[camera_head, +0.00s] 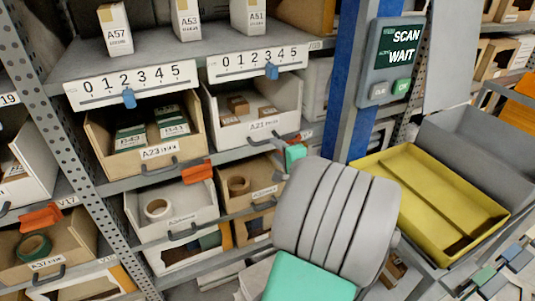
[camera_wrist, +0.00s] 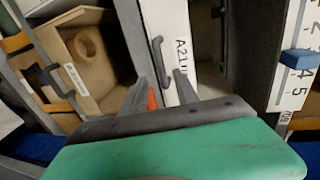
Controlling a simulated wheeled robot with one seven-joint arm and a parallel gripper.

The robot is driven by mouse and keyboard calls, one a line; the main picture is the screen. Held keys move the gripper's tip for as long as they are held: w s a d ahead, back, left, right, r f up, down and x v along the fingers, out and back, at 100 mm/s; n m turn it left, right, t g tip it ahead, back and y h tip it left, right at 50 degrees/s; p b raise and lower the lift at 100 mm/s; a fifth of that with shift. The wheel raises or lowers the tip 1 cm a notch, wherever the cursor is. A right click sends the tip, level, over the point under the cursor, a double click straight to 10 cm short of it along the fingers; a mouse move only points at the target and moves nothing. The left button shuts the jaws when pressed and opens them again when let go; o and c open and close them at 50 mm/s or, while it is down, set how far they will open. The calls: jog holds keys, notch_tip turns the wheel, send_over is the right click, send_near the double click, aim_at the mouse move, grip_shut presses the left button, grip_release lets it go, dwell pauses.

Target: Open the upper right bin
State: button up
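The upper right bin is a white open-topped bin (camera_head: 291,112) labelled A21, with small brown boxes inside. Its white front with the A21 label and dark handle (camera_wrist: 158,62) also shows in the wrist view. My gripper (camera_head: 287,146) is at the bin's lower right front corner in the head view. In the wrist view my gripper (camera_wrist: 161,78) has its two dark fingers spread, with the handle between and just beyond the tips. A small orange piece (camera_wrist: 152,99) shows between the fingers. Contact with the handle cannot be told.
A cardboard bin A23 (camera_head: 96,145) is left of it; a white bin (camera_head: 133,210) and cardboard bin (camera_head: 226,205) are below. An orange piece (camera_head: 197,172) juts out there. A blue post (camera_head: 349,80) and yellow tray (camera_head: 425,190) stand right.

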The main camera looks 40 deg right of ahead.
aim_at(268, 142)
jog(key=x, duration=0.7)
jog(key=shift+w+d, duration=0.15)
jog(key=shift+w, duration=0.05)
jog(key=shift+c, duration=0.3)
grip_shut()
dwell(0.7)
